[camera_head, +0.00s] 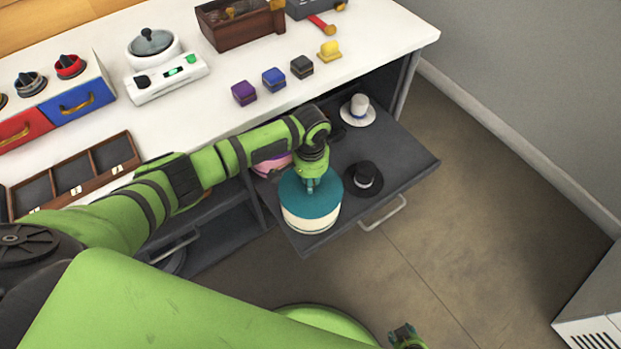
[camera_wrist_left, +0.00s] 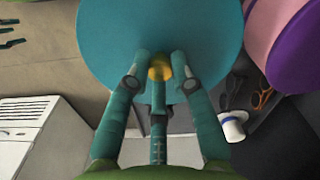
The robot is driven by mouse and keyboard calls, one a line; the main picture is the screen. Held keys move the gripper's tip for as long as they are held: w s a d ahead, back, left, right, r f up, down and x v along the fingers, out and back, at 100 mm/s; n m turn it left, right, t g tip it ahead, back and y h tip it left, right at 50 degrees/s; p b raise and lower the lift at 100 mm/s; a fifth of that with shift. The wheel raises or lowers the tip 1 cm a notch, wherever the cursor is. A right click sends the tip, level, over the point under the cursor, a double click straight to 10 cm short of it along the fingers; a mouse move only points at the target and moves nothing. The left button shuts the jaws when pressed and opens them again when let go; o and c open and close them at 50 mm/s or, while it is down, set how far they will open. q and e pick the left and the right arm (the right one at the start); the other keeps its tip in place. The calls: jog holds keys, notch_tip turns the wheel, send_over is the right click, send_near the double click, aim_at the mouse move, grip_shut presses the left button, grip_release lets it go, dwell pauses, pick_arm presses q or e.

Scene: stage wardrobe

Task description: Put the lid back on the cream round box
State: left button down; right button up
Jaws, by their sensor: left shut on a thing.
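The cream round box (camera_head: 311,222) stands in the open drawer near its front left corner. Its teal lid (camera_head: 322,205) is above it and covers its top; I cannot tell if the lid touches the rim or hovers just over it. In the left wrist view the teal lid (camera_wrist_left: 115,45) fills the upper middle, with a gold knob (camera_wrist_left: 159,68) at its centre. My left gripper (camera_head: 311,184) points down at the lid and is shut on that knob. My right gripper (camera_head: 406,337) shows only partly at the bottom edge, away from the box.
The dark pull-out drawer (camera_head: 415,161) also holds a black hat (camera_head: 364,179), a white hat (camera_head: 358,111) and a pink round box (camera_head: 271,167) behind my left arm. The white counter (camera_head: 215,113) above carries several small blocks and a wooden tray (camera_head: 75,180).

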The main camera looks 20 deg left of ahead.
pick_arm(q)
jog(key=shift+p, duration=0.4)
dwell(0.6)
jog(key=c, duration=1)
grip_release()
jog(key=o, duration=0.5)
